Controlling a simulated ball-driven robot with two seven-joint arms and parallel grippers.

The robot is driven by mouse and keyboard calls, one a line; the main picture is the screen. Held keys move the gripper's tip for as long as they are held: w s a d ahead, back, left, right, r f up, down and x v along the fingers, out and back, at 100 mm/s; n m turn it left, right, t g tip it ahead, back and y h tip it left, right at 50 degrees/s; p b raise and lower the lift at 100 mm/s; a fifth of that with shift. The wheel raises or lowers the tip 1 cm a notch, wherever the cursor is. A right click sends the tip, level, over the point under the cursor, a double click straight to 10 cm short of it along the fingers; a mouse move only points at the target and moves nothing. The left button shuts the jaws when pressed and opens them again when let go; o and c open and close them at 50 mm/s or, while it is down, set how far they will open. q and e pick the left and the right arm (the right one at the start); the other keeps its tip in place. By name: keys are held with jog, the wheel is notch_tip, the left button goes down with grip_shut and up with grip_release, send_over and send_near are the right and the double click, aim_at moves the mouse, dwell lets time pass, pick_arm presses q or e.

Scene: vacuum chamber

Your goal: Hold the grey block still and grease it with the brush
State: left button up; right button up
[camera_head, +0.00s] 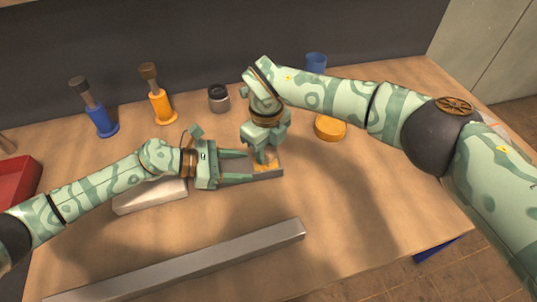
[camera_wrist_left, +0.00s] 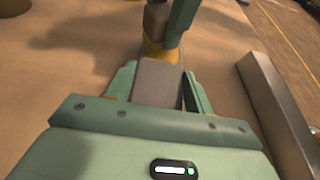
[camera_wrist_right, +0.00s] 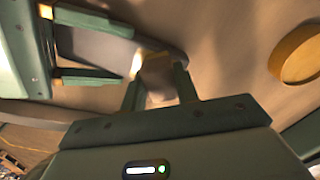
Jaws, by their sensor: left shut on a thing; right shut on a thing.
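The grey block (camera_head: 272,174) lies flat on the table in the head view. My left gripper (camera_head: 249,165) is shut on it from the left, one finger along each side; the block also shows between the fingers in the left wrist view (camera_wrist_left: 157,82). My right gripper (camera_head: 266,153) points down over the block, shut on the brush. The brush's brown handle shows in the right wrist view (camera_wrist_right: 157,68). Yellow-orange grease or bristles (camera_head: 265,163) show at the brush's lower end on the block's top. Whether the bristles touch the surface is hard to tell.
Blue (camera_head: 101,121) and orange (camera_head: 161,107) upright-handled items, a dark-topped jar (camera_head: 219,98) and a blue cup (camera_head: 316,63) stand at the back. A round orange tin (camera_head: 329,127) is right of the block. A long metal bar (camera_head: 190,262) lies in front; a red tray (camera_head: 14,182) is left.

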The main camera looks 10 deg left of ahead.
jog(key=shift+w+a, duration=0.2)
jog(key=shift+w, duration=0.4)
jog(key=shift+w+a, duration=0.2)
jog(key=shift+w, duration=0.4)
jog(key=shift+w+r, duration=0.1)
jog(key=shift+r, duration=3.9)
pick_arm(q)
jog(key=o, duration=1.3)
